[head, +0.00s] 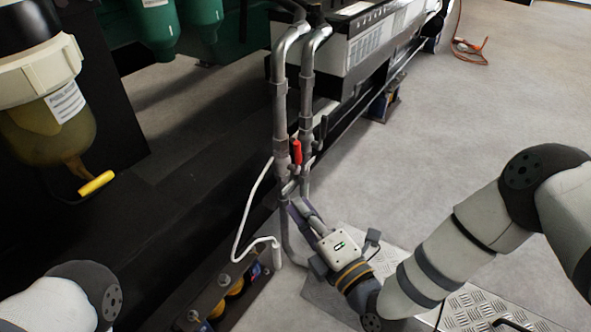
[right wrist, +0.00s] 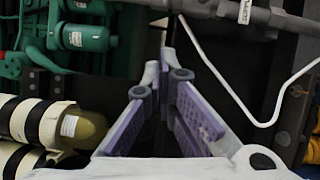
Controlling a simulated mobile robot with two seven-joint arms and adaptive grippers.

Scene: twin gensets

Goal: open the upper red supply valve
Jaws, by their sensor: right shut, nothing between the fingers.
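The red valve handle (head: 297,151) stands roughly upright against two grey vertical pipes (head: 281,115) in the middle of the head view. My right gripper (head: 293,203) is just below the handle, by the lower pipe fittings. I cannot tell whether it touches them. In the right wrist view its purple-grey fingers (right wrist: 164,62) come together at the tips, with nothing seen between them. The red handle does not show in that view. Only part of my left arm shows at the lower left; its gripper is out of view.
A white hose (head: 243,222) bends down left of the pipes. A filter bowl (head: 50,130) with a yellow handle (head: 96,183) is at the left. Open grey floor (head: 480,110) lies to the right.

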